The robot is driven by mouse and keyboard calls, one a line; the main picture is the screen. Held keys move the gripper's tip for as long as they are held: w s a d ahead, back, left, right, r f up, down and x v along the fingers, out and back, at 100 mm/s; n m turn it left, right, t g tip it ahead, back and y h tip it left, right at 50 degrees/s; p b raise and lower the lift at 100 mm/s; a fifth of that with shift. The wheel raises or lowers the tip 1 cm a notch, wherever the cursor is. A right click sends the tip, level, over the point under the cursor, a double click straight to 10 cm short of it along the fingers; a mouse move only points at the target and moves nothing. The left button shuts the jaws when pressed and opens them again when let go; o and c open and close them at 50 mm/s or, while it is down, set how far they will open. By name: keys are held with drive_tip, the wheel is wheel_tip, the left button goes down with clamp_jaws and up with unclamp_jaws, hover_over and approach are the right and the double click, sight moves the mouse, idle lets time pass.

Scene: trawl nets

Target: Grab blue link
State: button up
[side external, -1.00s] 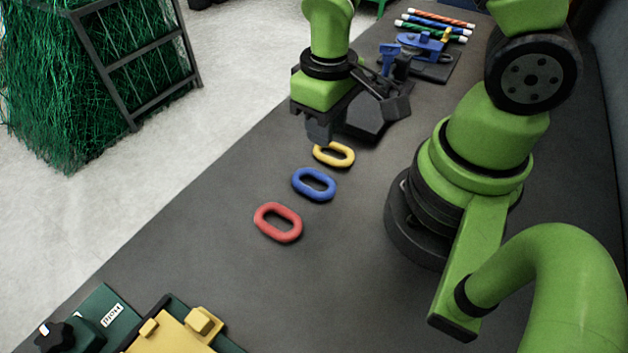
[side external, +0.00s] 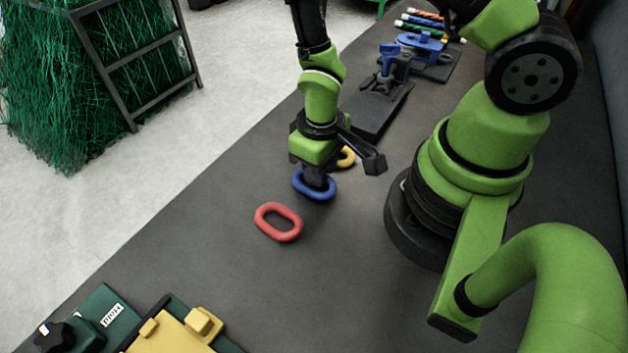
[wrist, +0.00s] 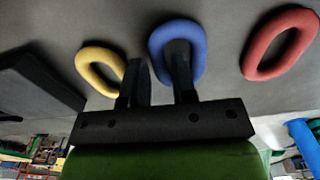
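The blue link (side external: 302,188), a flat oval ring, lies on the dark bench top below my gripper (side external: 315,178). In the wrist view the blue link (wrist: 195,32) is partly hidden by a dark finger. My gripper (wrist: 160,58) has its two fingers apart. One finger appears over the link's opening and the other on its left side, toward the yellow link. I cannot tell whether the fingers touch the blue link. It lies flat.
The yellow link (side external: 347,157) lies just behind, partly hidden by my gripper. The red link (side external: 278,222) lies in front. A dark block (side external: 378,108) and a blue clamp fixture (side external: 420,45) stand farther back. A yellow-and-green fixture (side external: 175,330) is at the front.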

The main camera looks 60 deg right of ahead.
drive_tip(key=shift+f, duration=0.3)
drive_tip(key=shift+c, duration=0.2)
clamp_jaws()
drive_tip(key=shift+r, duration=0.1)
